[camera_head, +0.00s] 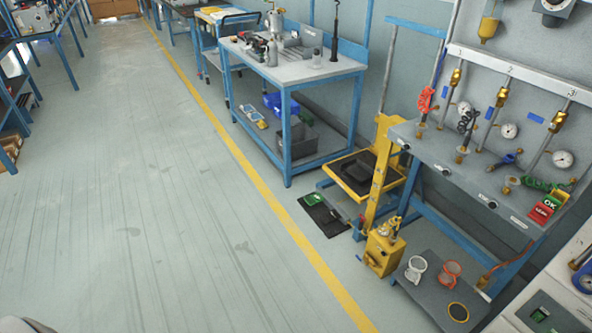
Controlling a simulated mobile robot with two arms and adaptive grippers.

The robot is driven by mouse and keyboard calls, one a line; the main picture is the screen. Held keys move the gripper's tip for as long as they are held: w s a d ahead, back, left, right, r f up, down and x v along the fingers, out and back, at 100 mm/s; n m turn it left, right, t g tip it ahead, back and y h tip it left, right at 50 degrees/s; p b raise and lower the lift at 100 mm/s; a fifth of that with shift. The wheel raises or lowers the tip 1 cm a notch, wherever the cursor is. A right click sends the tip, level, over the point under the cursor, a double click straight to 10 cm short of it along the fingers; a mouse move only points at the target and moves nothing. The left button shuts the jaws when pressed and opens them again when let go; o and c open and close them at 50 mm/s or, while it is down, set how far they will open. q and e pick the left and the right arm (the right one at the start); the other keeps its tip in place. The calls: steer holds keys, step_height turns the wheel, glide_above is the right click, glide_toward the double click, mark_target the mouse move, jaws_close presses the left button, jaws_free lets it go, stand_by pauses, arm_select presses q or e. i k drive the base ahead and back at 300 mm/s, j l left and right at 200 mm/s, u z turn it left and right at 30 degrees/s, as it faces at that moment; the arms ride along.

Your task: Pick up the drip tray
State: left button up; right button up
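No part is clearly marked as the drip tray. A flat dark tray or mat (334,228) lies on the floor right of the yellow line, beside the yellow lift stand, with a green item (314,199) on it; it may be the drip tray, but I cannot tell. A yellow-framed platform (340,172) on the stand carries a dark object (361,169) of unclear kind. Neither of my grippers is in view.
A blue-legged workbench (290,72) with tools stands at the back centre. A grey gauge bench (470,165) is at the right, with a yellow can-like unit (383,250) on the floor before it. Open floor (150,200) fills the left, bounded by a yellow line (245,150).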

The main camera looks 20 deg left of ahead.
mark_target(359, 172)
steer(key=u, duration=0.25)
steer(key=z, duration=0.6)
steer(key=i+j+z, duration=0.6)
steer(key=j, duration=0.2)
steer(key=i+j+z, duration=0.2)
steer(key=j, duration=0.15)
steer(key=j+z, duration=0.2)
steer(key=i+j+z, duration=0.2)
steer(key=j, duration=0.3)
steer(key=k+l, duration=0.05)
steer(key=k, duration=0.05)
